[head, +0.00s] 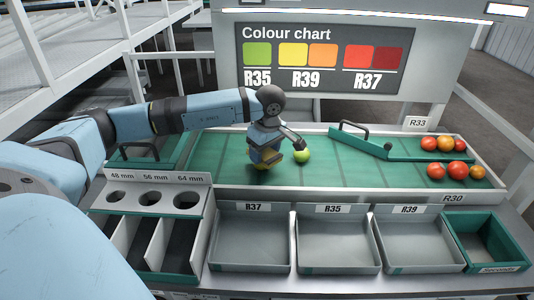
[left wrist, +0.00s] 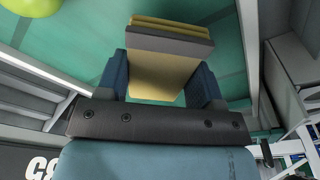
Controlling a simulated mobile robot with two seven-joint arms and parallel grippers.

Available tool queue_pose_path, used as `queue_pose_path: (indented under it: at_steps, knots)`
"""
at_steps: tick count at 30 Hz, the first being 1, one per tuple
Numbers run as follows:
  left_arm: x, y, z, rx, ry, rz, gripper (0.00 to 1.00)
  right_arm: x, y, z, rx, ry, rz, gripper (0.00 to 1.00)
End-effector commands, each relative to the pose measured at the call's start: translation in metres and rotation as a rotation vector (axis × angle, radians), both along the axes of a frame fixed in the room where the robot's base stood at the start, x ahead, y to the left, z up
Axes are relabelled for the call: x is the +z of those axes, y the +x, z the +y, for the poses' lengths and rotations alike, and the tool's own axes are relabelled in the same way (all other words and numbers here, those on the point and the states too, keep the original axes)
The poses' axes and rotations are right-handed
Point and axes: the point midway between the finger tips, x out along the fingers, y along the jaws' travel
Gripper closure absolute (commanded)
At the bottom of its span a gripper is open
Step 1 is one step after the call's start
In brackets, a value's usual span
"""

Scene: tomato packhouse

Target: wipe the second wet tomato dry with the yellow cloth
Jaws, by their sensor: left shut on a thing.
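My left gripper (head: 265,157) is low over the green sorting belt, shut on the yellow cloth (head: 262,167). In the left wrist view the cloth (left wrist: 160,78) shows as a folded yellow block between the fingers, with a grey band near its end. A green tomato (head: 302,156) lies on the belt just right of the gripper, apart from the cloth. It also shows at the top left corner of the left wrist view (left wrist: 32,5). I cannot tell whether it is wet. My right gripper is not in view.
Several red and orange tomatoes (head: 457,170) lie at the belt's right end, around a green divider (head: 410,152) with a black handle. Grey trays R37 (head: 250,240), R35 and R39, and a green seconds crate (head: 488,262), stand in front, empty. A sizing gauge (head: 150,180) stands at left.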

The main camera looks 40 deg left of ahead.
Motion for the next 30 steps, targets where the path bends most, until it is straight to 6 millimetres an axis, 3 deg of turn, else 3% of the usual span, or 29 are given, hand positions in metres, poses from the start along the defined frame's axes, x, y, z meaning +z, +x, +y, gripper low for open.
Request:
queue_pose_path:
  at_steps: [18,30]
  knots:
    - [0.000,0.002,0.031,0.001,0.000,0.000,0.65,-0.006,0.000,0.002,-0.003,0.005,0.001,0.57]
    - [0.002,0.003,0.032,0.000,0.000,0.000,0.65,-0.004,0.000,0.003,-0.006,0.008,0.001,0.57]
